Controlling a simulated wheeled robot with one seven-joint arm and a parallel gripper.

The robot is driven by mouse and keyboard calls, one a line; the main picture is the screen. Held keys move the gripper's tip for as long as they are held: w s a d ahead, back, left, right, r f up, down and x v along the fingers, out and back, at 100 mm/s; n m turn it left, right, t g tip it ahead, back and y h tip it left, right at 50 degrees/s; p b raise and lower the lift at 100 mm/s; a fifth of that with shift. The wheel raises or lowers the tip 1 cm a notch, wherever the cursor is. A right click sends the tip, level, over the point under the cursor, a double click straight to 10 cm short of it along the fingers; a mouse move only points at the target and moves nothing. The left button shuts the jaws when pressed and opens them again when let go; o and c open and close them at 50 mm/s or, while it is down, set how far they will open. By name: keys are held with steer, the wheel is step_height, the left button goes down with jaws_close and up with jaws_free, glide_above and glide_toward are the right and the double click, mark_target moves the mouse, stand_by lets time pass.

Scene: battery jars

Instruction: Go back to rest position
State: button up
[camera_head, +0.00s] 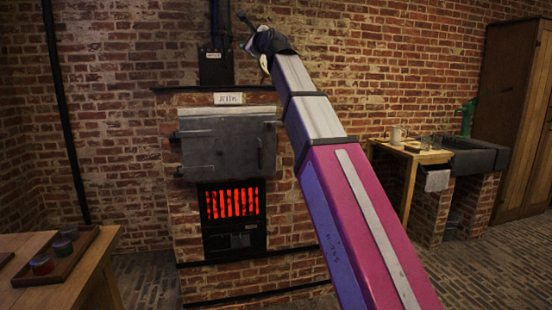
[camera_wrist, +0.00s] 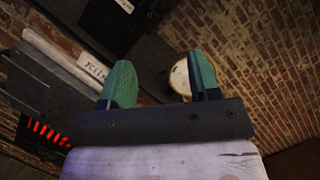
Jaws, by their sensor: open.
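My arm reaches up across the head view, and my gripper (camera_head: 249,32) is at its far end, raised above the brick kiln (camera_head: 187,230) and close to the wall. In the wrist view its two green-padded fingers (camera_wrist: 162,80) stand well apart, with nothing visible held between them. A round pale disc with a brownish rim (camera_wrist: 180,77) shows partly behind the right finger; I cannot tell what it is or how far off. A small pale patch beside the gripper in the head view is too small to identify.
The kiln has a shut grey metal door (camera_head: 225,145), a glowing red grate (camera_head: 233,203) and a sign (camera_head: 228,98). A black wall box (camera_head: 215,68) hangs above. A wooden table with a tray of jars (camera_head: 62,262) is at lower left. A bench (camera_head: 412,153) and sink (camera_head: 475,158) stand right.

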steer(key=w+d+f+n+g+h, duration=0.2)
steer(key=d+f, duration=0.1)
steer(key=f, duration=0.9)
steer(key=w+d+f+n+g+h, duration=0.1)
steer(key=w+d+f+n, duration=0.1)
steer(key=f, duration=1)
steer(key=w+d+f+n+g+h, duration=0.2)
steer(key=d+f+n, duration=0.1)
steer(key=f, duration=1)
steer(key=s+d+f+n+g+h, duration=0.1)
steer(key=s+d+f+g, duration=0.15)
steer(key=f, duration=0.55)
steer(key=s+d+f+n+g, duration=0.1)
steer(key=d+f+n, duration=0.15)
steer(key=f, duration=0.55)
steer(key=s+d+f+n+g+h, duration=0.1)
steer(key=s+d+f, duration=0.15)
steer(key=f, duration=0.55)
steer(key=s+d+f+n+g+h, duration=0.1)
steer(key=s+d+f+n+g, duration=0.2)
steer(key=s+d+f, duration=0.3)
steer(key=s+d+f+n+g+h, duration=0.2)
steer(key=s+d+f+n+g, duration=0.2)
steer(key=s+f, duration=1.1)
step_height(320, 180, down, 5)
steer(key=shift+d+f+g, duration=0.1)
steer(key=shift+d+g, duration=0.35)
steer(key=shift+d, duration=0.7)
